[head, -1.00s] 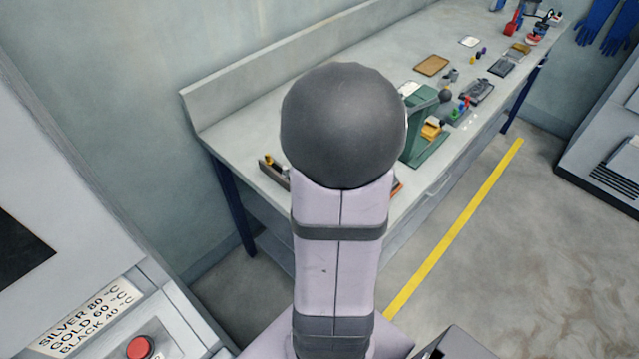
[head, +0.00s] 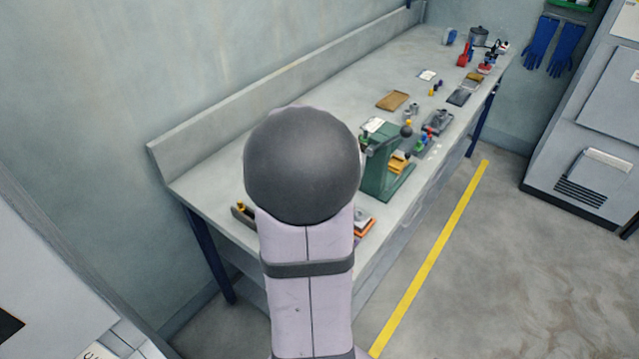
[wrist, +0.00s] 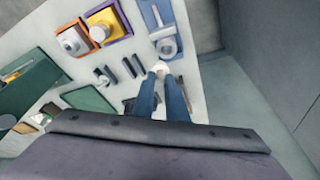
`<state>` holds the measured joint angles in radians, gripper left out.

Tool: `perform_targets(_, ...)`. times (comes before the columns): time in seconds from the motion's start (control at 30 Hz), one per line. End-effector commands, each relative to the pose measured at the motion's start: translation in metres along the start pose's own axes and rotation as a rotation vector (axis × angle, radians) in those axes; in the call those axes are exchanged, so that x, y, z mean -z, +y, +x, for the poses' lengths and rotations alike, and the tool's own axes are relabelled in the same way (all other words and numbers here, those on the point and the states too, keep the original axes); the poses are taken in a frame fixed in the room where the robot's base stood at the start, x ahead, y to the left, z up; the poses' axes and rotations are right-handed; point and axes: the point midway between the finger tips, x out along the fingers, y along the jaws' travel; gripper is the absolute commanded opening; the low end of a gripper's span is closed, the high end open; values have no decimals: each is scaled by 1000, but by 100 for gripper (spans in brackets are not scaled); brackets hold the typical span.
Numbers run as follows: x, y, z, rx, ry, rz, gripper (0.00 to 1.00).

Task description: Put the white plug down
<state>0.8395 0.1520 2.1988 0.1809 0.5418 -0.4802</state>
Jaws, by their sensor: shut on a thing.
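The white plug (wrist: 160,68) shows in the wrist view as a small pale piece between the tips of my gripper (wrist: 161,78). The two blue fingers are shut on it, over the light workbench top (wrist: 210,78). I cannot tell the gap between the plug and the bench. In the head view my own arm hides the gripper and the plug, in front of the near part of the workbench (head: 205,178).
The wrist view shows an orange-framed tray (wrist: 57,47), a purple-framed tray (wrist: 128,32) and a blue board with a grey tool (wrist: 165,42) near the fingers. Small dark pieces lie beside them. In the head view a green press (head: 378,170) stands right of my arm.

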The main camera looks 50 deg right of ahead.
Motion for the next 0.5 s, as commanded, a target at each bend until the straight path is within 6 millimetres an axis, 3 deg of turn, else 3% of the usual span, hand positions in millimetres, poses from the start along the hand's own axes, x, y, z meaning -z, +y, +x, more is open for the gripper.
perform_targets(0.5,121,62,1,-18,-1,132,0)
